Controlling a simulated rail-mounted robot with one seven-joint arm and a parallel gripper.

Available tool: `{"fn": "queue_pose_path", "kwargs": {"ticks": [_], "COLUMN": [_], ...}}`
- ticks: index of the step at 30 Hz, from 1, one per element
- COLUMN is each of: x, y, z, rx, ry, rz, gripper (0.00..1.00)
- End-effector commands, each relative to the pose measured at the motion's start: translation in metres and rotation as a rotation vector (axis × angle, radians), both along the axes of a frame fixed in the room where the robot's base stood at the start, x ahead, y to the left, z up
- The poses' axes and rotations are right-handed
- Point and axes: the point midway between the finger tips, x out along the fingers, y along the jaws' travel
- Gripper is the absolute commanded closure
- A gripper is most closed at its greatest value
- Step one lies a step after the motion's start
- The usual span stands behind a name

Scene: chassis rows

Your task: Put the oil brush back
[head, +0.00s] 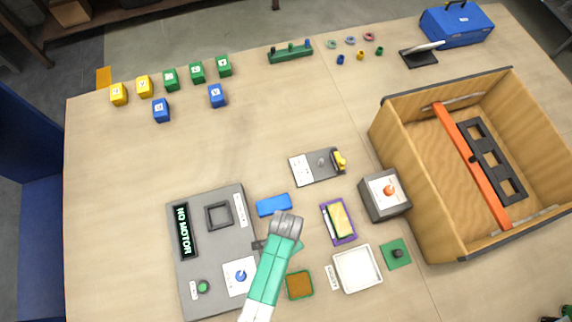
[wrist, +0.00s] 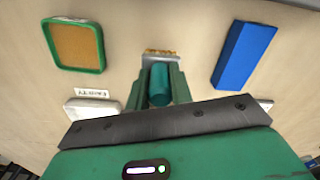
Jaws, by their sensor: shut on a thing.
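The oil brush (wrist: 159,86) has a teal round handle, and its pale tan bristles show at the far end in the wrist view. My gripper (wrist: 157,74) is shut on the handle, with a green finger on each side. In the head view my gripper (head: 294,247) is mostly hidden under my arm, between the blue block (head: 274,205) and the green tray with a brown pad (head: 299,284). The brush cannot be clearly made out there. In the wrist view the green-rimmed tray (wrist: 75,46) is left of the brush and the blue block (wrist: 245,55) is right.
A grey console (head: 205,260) lies left of my gripper. A purple tray with a yellow sponge (head: 338,221), a white tray (head: 357,268) and a grey box with an orange button (head: 385,194) stand to the right. A large wooden crate (head: 400,172) fills the far right.

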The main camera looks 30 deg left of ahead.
Motion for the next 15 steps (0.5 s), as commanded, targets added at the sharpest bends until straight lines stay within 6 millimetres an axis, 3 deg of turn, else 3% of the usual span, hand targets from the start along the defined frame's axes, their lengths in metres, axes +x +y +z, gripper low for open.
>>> {"fn": "queue_pose_path", "kwargs": {"ticks": [6,15], "x": [0.004,0.004], "y": [0.003,0.003], "z": [-0.033,-0.036], "rx": [0.000,0.001], "ry": [0.000,-0.001], "rz": [0.000,0.000], "gripper": [1.00,1.00]}}
